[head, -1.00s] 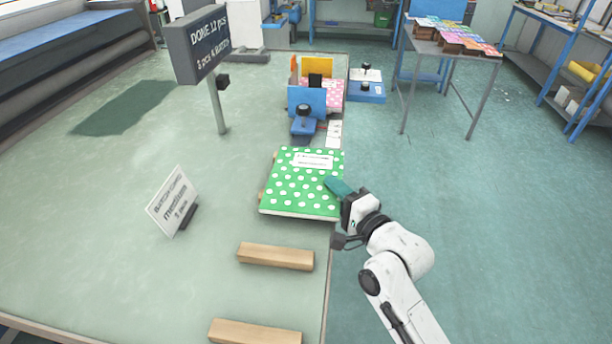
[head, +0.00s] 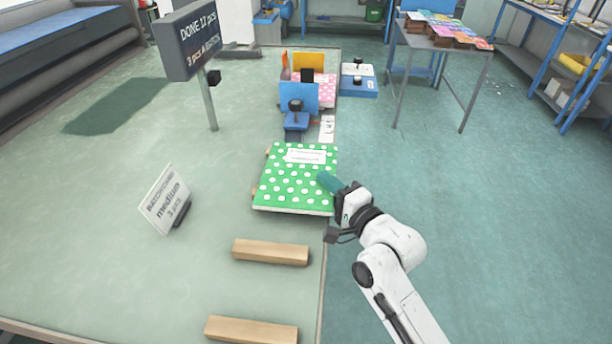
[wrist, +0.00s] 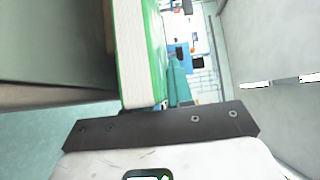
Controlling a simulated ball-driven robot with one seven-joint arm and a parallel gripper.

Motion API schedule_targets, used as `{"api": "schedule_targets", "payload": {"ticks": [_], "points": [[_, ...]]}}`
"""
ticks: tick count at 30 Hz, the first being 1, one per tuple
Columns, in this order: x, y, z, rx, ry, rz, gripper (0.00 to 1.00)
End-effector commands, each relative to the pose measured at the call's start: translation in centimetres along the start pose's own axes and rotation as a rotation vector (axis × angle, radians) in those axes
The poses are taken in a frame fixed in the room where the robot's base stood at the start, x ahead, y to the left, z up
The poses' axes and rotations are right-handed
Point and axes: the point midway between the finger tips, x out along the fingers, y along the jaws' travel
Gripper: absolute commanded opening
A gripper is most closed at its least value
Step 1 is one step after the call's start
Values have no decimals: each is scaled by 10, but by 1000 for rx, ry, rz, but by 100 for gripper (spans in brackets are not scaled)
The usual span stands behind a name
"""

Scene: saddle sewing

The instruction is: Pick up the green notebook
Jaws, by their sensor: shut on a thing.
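The green notebook (head: 290,186) with white dots and a white label lies flat on wooden bars near the table's right edge. In the wrist view the notebook (wrist: 135,60) shows edge-on, with its white pages and green cover close in front of the gripper. My gripper (head: 328,183) is at the notebook's right edge, with one teal finger on top of the cover. In the wrist view a teal finger (wrist: 178,82) lies against the cover. The gripper is shut on the notebook's edge. The lower finger is hidden.
Two bare wooden bars (head: 270,252) (head: 252,330) lie on the table in front. A small sign (head: 165,200) stands at left, and a display on a post (head: 210,100) behind it. A blue fixture with a pink dotted notebook (head: 322,90) stands behind. Open floor lies right.

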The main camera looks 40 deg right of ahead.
Motion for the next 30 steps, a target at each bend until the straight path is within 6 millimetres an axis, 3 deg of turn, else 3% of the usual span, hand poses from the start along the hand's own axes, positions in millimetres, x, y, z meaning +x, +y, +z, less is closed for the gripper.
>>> {"api": "schedule_targets", "payload": {"ticks": [11, 24, 30], "points": [[0, -19, 0, 0, 1, -4, 0], [0, -82, 0, 1, 0, -3, 0], [0, -100, 0, 0, 0, -2, 0]]}}
